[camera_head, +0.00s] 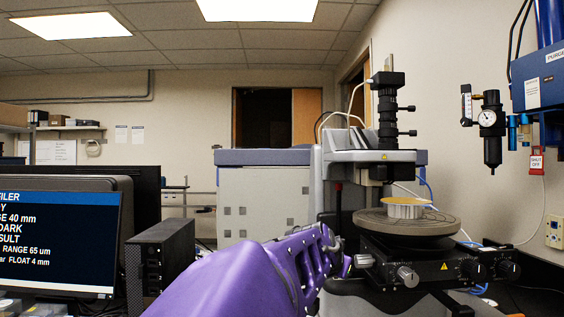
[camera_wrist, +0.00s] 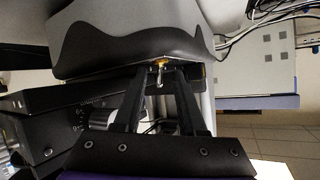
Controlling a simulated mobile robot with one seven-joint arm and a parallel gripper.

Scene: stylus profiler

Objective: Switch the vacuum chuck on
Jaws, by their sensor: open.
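The stylus profiler stands right of centre in the head view, with a round grey chuck disc (camera_head: 375,222) on its black stage. A white ring-shaped piece with a yellowish top (camera_head: 404,209) sits on the disc. In the wrist view, a small metal toggle lever (camera_wrist: 159,78) with a yellowish base sticks out below the edge of a grey and black housing. My gripper (camera_wrist: 160,73) is open, its two black fingers on either side of the lever, with a gap at each side. Contact cannot be told. In the head view my purple arm reaches toward the profiler; its fingers are not distinguishable.
The stage carries knobs (camera_head: 407,276) at its front. A monitor (camera_head: 60,235) and a black box (camera_head: 160,255) stand at the left. A gauge with a regulator (camera_head: 489,122) hangs on the right wall. Cables (camera_wrist: 262,32) run close by in the wrist view.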

